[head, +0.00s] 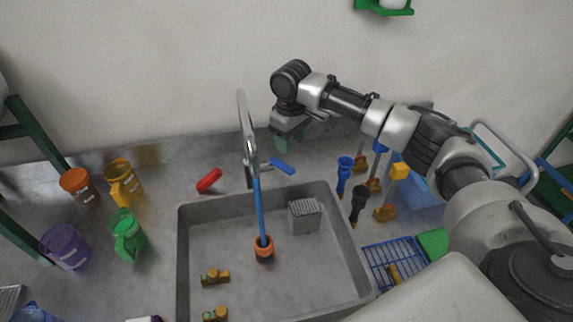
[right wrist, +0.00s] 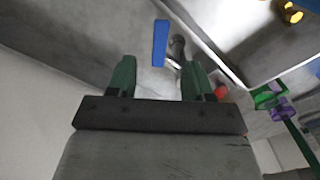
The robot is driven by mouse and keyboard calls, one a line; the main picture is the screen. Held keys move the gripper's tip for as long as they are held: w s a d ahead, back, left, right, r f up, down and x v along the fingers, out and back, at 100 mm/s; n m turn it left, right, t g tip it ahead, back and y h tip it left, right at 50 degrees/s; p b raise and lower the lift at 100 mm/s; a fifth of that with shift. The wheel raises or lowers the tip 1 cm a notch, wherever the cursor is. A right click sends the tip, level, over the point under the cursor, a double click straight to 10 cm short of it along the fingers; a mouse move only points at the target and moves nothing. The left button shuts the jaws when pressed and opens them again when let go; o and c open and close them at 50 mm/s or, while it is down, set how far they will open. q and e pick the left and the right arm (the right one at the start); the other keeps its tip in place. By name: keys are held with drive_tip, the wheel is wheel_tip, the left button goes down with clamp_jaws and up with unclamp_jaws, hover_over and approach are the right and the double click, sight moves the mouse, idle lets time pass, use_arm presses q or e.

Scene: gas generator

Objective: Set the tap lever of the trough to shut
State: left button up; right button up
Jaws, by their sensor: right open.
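The grey trough (head: 187,250) stands on the metal bench. A blue stream-like strip (head: 258,205) runs from the tap down to an orange piece (head: 263,246) in the trough. My right gripper (head: 284,142) is above and behind the blue lever. In the right wrist view its green fingers (right wrist: 160,78) are apart and empty, with the blue lever (right wrist: 160,42) ahead of the gap. My left gripper is out of view.
Orange, yellow, green and purple mugs stand at left. A grey perforated block (head: 304,214) and small brass parts lie in the trough. Several upright blue, black and yellow items and a blue rack (head: 392,262) stand at right, under my right arm. The wall is close behind.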

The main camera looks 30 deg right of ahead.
drive_tip(key=p, duration=0.1)
hover_over(290, 170)
drive_tip(key=f, duration=0.4)
drive_tip(key=shift+s+f, duration=0.25)
drive_tip(key=shift+s, duration=0.05)
drive_tip(key=f, duration=0.3)
drive_tip(key=shift+w, duration=0.3)
drive_tip(key=shift+s+d+f+p, duration=0.1)
drive_tip(key=shift+f+p, duration=0.25)
drive_tip(key=shift+f, duration=0.65)
drive_tip(key=c, duration=0.5)
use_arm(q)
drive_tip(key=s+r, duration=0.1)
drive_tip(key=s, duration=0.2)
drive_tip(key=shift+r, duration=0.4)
use_arm(e)
clamp_jaws()
